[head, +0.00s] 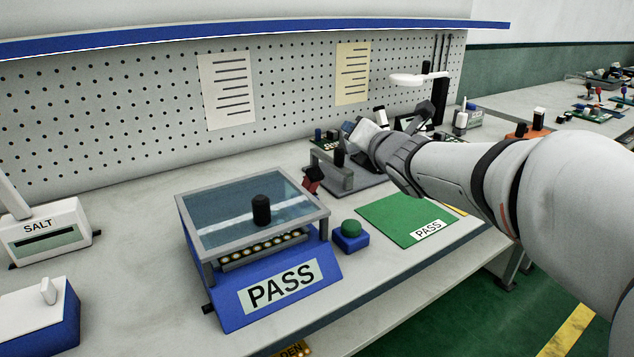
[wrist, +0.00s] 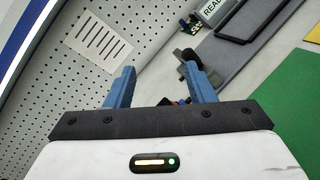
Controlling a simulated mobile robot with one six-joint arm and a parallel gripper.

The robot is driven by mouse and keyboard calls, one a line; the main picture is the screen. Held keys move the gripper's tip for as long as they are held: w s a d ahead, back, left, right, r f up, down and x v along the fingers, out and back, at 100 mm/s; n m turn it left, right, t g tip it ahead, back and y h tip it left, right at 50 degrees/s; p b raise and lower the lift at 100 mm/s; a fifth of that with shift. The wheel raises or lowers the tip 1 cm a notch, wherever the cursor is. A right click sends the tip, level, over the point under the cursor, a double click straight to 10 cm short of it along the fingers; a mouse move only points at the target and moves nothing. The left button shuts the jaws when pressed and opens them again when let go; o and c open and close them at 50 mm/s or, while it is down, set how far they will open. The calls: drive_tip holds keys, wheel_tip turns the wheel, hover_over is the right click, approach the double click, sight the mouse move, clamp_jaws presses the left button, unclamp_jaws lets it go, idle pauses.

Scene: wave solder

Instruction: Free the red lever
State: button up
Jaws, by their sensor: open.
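The red lever (head: 313,178) stands tilted, with a dark end, between the glass-topped PASS box and a grey fixture (head: 345,183) with a black knob (head: 339,157). In the wrist view a small red piece, seemingly the lever (wrist: 182,100), shows low between my fingers, close to the right one and partly hidden by the gripper body. My gripper (wrist: 158,68) is open, its blue fingers apart with nothing held. In the head view my gripper (head: 349,127) is above and behind the fixture. What holds the lever cannot be made out.
The blue PASS box (head: 276,284) stands left of the lever, with a green button (head: 351,230) beside it. A green PASS mat (head: 397,215) lies at right. The pegboard (head: 110,115) rises behind. A white lamp (head: 410,79) and small items stand at the back right.

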sight(317, 176)
drive_tip(key=a+f+n+y+b, duration=0.2)
drive_tip(key=f+n, duration=0.1)
drive_tip(key=w+a+f+n+y+b, duration=0.1)
drive_tip(key=a+f+n+b, duration=0.1)
drive_tip(key=f+n+b, duration=0.1)
drive_tip(key=a+f+n+y+b, duration=0.2)
drive_tip(key=a+f+n+b, duration=0.1)
drive_tip(key=f+n, duration=0.2)
drive_tip(key=shift+w+f+y, duration=0.15)
drive_tip(key=shift+w+y, duration=0.1)
drive_tip(key=shift+y, duration=0.05)
drive_tip(key=x, duration=0.7)
drive_tip(key=shift+w+a+f+b, duration=0.15)
drive_tip(key=shift+w+a+b, duration=0.05)
drive_tip(key=shift+b, duration=0.15)
clamp_jaws()
